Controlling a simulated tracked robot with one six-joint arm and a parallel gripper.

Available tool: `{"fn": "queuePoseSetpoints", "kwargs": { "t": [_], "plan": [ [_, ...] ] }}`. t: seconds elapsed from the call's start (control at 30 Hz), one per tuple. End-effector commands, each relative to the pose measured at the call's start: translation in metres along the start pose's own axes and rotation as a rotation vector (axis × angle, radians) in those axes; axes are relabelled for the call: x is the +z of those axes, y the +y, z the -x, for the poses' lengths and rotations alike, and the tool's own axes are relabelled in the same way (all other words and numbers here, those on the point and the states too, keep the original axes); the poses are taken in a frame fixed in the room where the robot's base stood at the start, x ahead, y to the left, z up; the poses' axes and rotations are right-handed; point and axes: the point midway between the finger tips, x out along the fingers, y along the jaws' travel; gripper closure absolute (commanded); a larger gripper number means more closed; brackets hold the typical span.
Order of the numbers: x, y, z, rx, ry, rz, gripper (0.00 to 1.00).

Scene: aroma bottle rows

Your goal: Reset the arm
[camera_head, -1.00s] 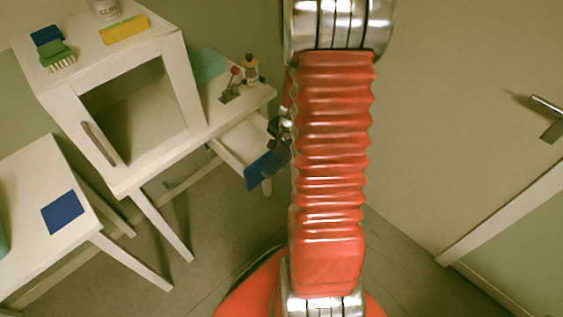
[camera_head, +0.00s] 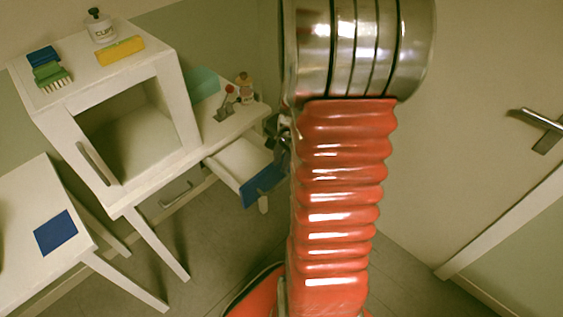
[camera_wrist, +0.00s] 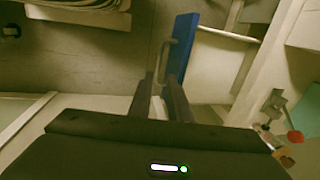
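My gripper (camera_wrist: 160,77) is open, with a gap between its two dark fingers. In the wrist view the drawer's blue front (camera_wrist: 182,48) and its grey handle (camera_wrist: 168,58) lie just beyond the fingertips. I cannot tell if the fingers touch the handle. In the head view the white drawer with its blue front (camera_head: 263,184) stands pulled open under the bench. My gripper (camera_head: 275,131) shows there beside the drawer, partly hidden behind my red arm.
A white cabinet (camera_head: 92,103) with an open front carries a brush (camera_head: 50,75), a yellow block (camera_head: 120,50) and a bottle (camera_head: 101,29). Small bottles (camera_head: 244,87) stand on the bench. A low table (camera_head: 22,205) is at left, a door handle (camera_head: 540,126) at right.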

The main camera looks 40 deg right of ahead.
Motion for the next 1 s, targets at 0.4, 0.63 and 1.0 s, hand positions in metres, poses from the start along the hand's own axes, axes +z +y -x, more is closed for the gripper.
{"fn": "queuePoseSetpoints", "kwargs": {
  "t": [0.4,0.63,1.0],
  "plan": [
    [0.0,0.0,0.0,0.0,0.0,0.008,0.83],
    [0.01,0.011,-0.002,0.034,-0.034,0.124,0.83],
    [0.053,0.027,0.033,0.076,-0.068,0.461,0.83]
  ]
}}
